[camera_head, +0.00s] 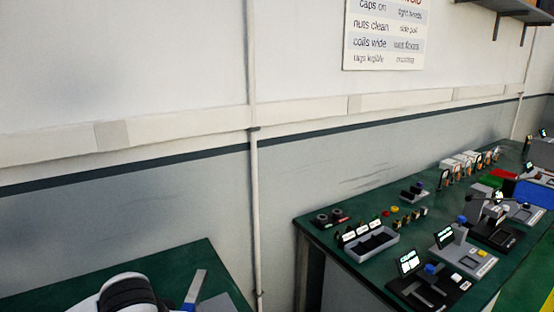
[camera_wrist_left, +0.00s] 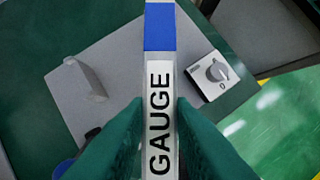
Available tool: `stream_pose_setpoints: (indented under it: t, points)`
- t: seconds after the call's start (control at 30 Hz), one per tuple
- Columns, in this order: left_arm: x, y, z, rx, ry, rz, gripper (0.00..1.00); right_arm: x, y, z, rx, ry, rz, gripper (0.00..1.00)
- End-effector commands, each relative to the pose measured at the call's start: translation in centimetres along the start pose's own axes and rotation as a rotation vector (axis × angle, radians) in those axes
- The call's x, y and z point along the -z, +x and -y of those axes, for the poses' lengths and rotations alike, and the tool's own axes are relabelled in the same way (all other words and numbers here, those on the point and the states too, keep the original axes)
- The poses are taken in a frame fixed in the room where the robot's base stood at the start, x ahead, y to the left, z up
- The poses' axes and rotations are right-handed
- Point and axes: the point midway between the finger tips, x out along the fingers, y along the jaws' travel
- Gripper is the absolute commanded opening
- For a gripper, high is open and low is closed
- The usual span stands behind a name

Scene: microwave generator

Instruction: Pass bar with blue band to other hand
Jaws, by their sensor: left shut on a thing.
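The bar with the blue band (camera_wrist_left: 160,28) runs upright through the middle of the left wrist view, with a white label reading GAUGE below the band. My left gripper (camera_wrist_left: 157,104) has its two green fingers closed on either side of the labelled part. In the head view the grey end of a bar (camera_head: 198,284) rises at a tilt above the near green table, with a bit of blue at its foot. A white and black rounded part of my arm is beside it. My right gripper is not in view.
In the left wrist view a grey plate (camera_wrist_left: 100,50) with an upright tab and a small box with a knob (camera_wrist_left: 216,72) lie beyond the bar. The far green bench (camera_head: 310,224) holds a grey tray (camera_head: 370,245) and several devices.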

Motion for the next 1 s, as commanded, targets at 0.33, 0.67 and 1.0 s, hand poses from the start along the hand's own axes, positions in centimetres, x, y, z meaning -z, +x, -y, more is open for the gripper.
stream_pose_setpoints:
  t: [0.33, 0.67, 1.0]
  points:
    - [0.0, -0.5, 0.9, -0.007, -0.024, 0.002, 0.0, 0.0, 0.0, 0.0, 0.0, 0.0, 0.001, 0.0]
    - [-1.4, -3.2, 7.8, 0.116, 0.268, 0.006, 0.0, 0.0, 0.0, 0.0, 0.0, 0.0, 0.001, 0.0]
    - [-2.9, -5.9, 15.0, 0.244, 0.586, 0.003, 0.0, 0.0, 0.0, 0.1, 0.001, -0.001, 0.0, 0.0]
